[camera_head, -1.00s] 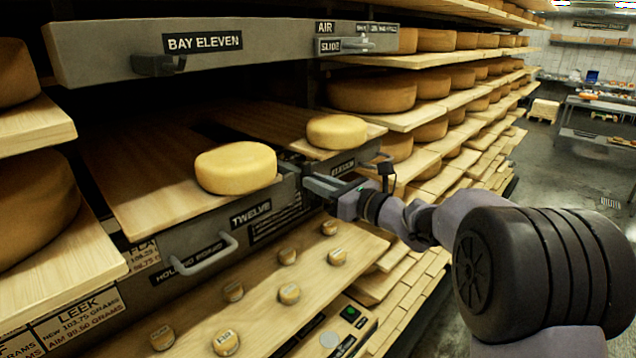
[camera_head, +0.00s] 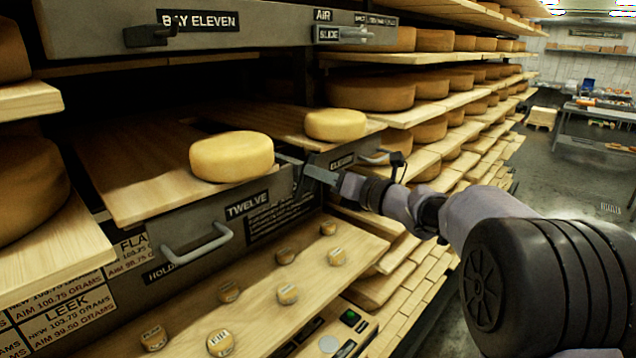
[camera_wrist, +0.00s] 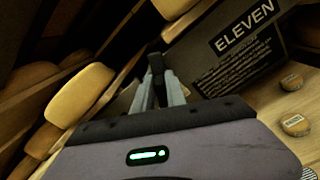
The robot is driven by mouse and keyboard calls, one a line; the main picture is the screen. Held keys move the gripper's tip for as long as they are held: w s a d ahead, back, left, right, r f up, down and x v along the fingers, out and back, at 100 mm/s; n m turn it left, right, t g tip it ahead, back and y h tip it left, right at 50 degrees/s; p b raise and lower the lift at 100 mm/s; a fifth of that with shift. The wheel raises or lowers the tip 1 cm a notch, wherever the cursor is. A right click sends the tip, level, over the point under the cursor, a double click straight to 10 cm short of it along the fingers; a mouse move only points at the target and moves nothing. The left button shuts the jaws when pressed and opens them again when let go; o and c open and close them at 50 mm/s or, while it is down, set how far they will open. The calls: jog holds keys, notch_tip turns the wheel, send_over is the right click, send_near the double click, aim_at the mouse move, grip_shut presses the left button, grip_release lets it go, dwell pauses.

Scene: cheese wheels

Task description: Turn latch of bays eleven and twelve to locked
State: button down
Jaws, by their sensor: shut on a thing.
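The bay twelve drawer front (camera_head: 264,217) and the bay eleven drawer front (camera_head: 329,170) stand side by side. Each has a pulled-out board with a pale cheese on it, the twelve cheese (camera_head: 231,157) and the eleven cheese (camera_head: 335,125). My gripper (camera_head: 300,166) reaches in from the right at the join between the two fronts. In the wrist view my gripper (camera_wrist: 156,88) is shut on a small dark part, seemingly the latch (camera_wrist: 155,62), beside the plate marked ELEVEN (camera_wrist: 245,28). In the head view my fingers hide the latch, and I cannot read its position.
A grey beam marked BAY ELEVEN (camera_head: 198,21) crosses above, with a slide latch (camera_head: 343,34). A bar handle (camera_head: 197,243) juts from the twelve front. A lower board (camera_head: 255,268) holds several small labelled cheeses. Loaded shelves run back at right beside an open aisle.

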jog(key=m, duration=0.6)
jog(key=shift+w+d+f+m+b, duration=0.25)
jog(key=shift+w+f+m+b, duration=0.05)
jog(key=shift+w+f+b, duration=0.05)
jog(key=m, duration=0.2)
jog(key=f+m, duration=0.1)
jog(key=m, duration=0.2)
jog(key=shift+p, duration=0.35)
jog(key=shift+w+m, duration=0.1)
jog(key=shift+m, duration=0.3)
jog(key=c, duration=1.4)
grip_release()
jog(key=shift+o, duration=0.2)
jog(key=b+v, duration=0.2)
jog(key=v, duration=1.5)
jog(key=shift+d+b, duration=0.2)
jog(key=shift+b, duration=0.15)
